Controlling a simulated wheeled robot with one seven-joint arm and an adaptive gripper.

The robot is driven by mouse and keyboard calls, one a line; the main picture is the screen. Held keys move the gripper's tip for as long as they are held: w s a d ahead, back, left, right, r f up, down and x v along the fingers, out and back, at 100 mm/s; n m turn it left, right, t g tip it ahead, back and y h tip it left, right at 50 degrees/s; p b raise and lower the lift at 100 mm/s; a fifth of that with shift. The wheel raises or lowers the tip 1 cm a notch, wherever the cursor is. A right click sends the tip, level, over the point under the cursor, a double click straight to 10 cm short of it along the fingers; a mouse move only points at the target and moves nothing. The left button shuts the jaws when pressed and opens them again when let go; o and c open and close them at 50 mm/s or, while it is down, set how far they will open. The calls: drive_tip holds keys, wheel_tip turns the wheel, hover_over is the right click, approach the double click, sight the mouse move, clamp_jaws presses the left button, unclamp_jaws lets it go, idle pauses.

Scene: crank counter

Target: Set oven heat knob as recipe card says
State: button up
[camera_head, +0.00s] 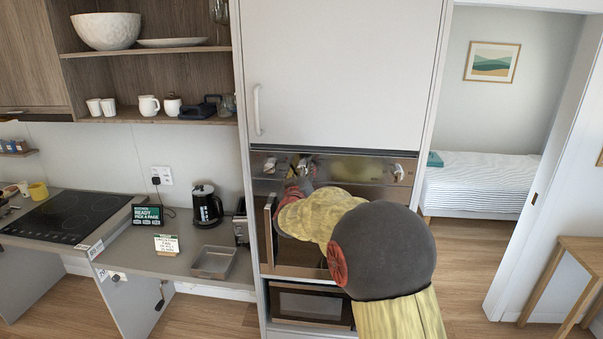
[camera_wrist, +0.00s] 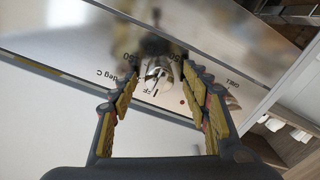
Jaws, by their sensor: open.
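The oven control panel (camera_head: 345,167) runs across the tall cabinet in the head view. My gripper (camera_head: 303,178) is at the left part of this panel. In the wrist view my gripper (camera_wrist: 165,100) is open, with a yellow-padded finger on each side of a shiny metal knob (camera_wrist: 158,70). I cannot tell whether the fingers touch it. Panel print around the knob is upside down and partly hidden. Another knob (camera_head: 399,172) shows at the panel's right end. The recipe card (camera_head: 167,244) stands on the counter at the left; its small text is not readable.
A dark green sign (camera_head: 147,215), a black kettle (camera_head: 206,206) and a metal tray (camera_head: 213,262) are on the counter to the left. A cabinet door with a handle (camera_head: 257,110) is above the oven. A microwave (camera_head: 309,305) is below.

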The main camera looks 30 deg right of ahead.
drive_tip(key=shift+w+d, duration=0.2)
drive_tip(key=shift+d, duration=0.05)
drive_tip(key=shift+c, duration=0.4)
drive_tip(key=c, duration=1.1)
